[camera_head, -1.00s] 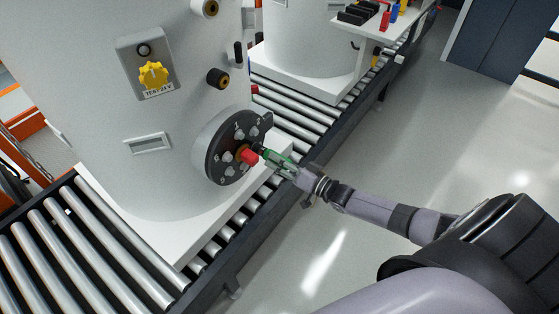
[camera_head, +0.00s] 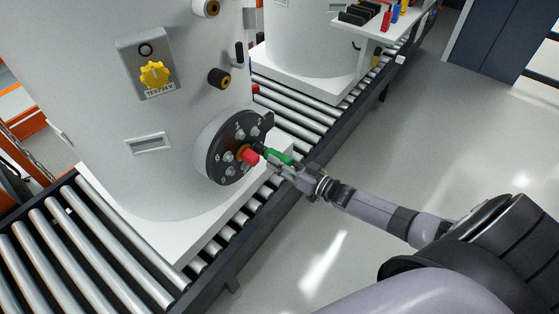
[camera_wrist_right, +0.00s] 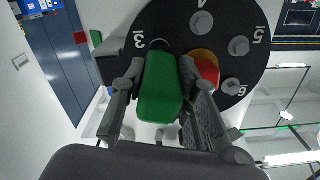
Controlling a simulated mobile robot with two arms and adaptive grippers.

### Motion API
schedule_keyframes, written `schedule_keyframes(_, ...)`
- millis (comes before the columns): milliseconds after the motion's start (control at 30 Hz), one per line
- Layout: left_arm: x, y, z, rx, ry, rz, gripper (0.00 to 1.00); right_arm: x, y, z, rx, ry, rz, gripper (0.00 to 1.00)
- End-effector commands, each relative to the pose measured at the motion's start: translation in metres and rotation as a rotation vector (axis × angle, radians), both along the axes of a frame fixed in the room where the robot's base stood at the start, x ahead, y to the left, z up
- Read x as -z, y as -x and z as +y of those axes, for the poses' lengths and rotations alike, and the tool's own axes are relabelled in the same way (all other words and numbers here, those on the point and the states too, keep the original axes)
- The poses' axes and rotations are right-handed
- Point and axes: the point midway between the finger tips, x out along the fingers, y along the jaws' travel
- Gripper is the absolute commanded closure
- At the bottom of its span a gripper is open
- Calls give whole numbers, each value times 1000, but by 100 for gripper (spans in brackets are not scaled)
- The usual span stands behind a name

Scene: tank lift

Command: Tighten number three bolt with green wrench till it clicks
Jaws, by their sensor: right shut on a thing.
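The dark round flange (camera_head: 226,168) sits on the side of the white tank, with several grey bolts around a red centre knob (camera_head: 250,156). In the right wrist view, the flange (camera_wrist_right: 222,20) carries the numbers 3, 4, 5 and 6. My right gripper (camera_head: 273,165) is shut on the green handle of the wrench (camera_head: 279,157), just in front of the flange. In the right wrist view, the green handle (camera_wrist_right: 160,90) lies between the fingers. The wrench's dark head (camera_wrist_right: 159,45) is beside the number 3; its fit on the bolt is mostly hidden. My left gripper is out of view.
The white tank (camera_head: 90,110) stands on a roller conveyor (camera_head: 80,250). It carries a yellow knob (camera_head: 155,75) above the flange. A second tank (camera_head: 305,40) and a white shelf (camera_head: 385,35) with coloured items stand behind. The floor at right is clear.

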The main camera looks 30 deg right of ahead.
Motion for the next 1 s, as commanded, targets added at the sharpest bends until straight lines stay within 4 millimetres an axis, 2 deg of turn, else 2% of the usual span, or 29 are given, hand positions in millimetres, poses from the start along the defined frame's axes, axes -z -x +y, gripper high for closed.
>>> schedule_keyframes(33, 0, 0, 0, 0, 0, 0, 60, -5, -2, 0, 3, 72, -43, 100)
schedule_keyframes(333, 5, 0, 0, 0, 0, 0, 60, -4, -3, -2, 5, 597, -260, 100)
schedule_keyframes(633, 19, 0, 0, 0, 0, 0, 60, -4, -3, -4, 8, 1118, -473, 100)
schedule_keyframes(800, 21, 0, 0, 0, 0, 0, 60, -6, -4, -4, 7, 1240, -522, 100)
schedule_keyframes(1000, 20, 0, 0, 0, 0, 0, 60, -6, -4, -4, 6, 1241, -521, 100)
